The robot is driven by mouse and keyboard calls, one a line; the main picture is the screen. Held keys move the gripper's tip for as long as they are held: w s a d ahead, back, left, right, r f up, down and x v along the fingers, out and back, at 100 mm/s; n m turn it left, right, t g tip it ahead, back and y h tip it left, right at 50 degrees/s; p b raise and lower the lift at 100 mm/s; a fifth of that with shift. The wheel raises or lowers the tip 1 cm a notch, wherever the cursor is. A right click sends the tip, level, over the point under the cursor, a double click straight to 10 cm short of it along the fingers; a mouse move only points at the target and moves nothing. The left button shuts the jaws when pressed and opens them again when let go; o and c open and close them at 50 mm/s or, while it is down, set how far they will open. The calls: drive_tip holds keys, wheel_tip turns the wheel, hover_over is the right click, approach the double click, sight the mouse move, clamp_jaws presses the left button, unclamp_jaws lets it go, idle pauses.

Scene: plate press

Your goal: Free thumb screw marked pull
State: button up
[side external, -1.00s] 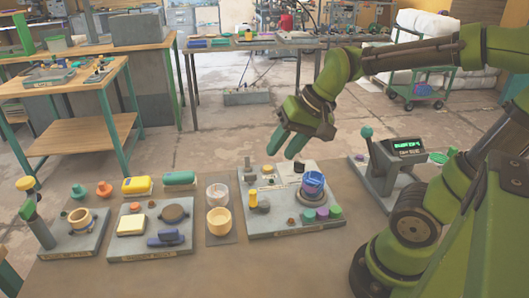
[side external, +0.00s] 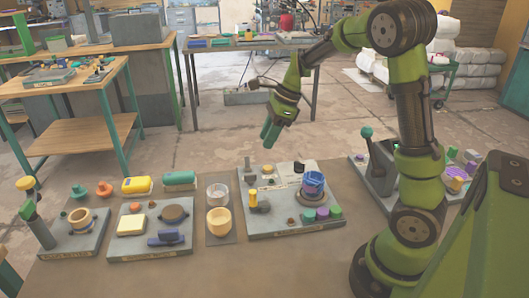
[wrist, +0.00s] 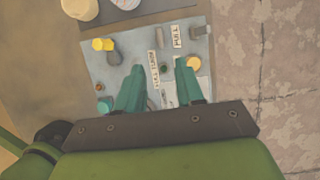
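The grey press plate (side external: 290,228) lies on the bench, with several knobs, a blue cup (side external: 313,181) and small white labels on it. In the wrist view a white label (wrist: 177,37), possibly reading PULL, is near a yellow-orange round knob (wrist: 193,63). Another yellow knob (wrist: 103,44) sits beside a grey part at the plate's left. I cannot tell for sure which one is the marked thumb screw. My gripper (side external: 270,137) hangs above the plate's far side, apart from it. Its teal fingers (wrist: 160,75) are open and empty, hiding part of the plate.
A grey device with a green-knobbed lever (side external: 367,133) stands right of the plate. To the left are two cups on a dark mat (side external: 221,240), a plate with a yellow block (side external: 131,226), and a post with a yellow knob (side external: 25,183). Air around my gripper is clear.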

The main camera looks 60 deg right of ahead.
sight(251, 174)
drive_tip(key=x, duration=1.2)
drive_tip(key=shift+f, duration=0.25)
clamp_jaws()
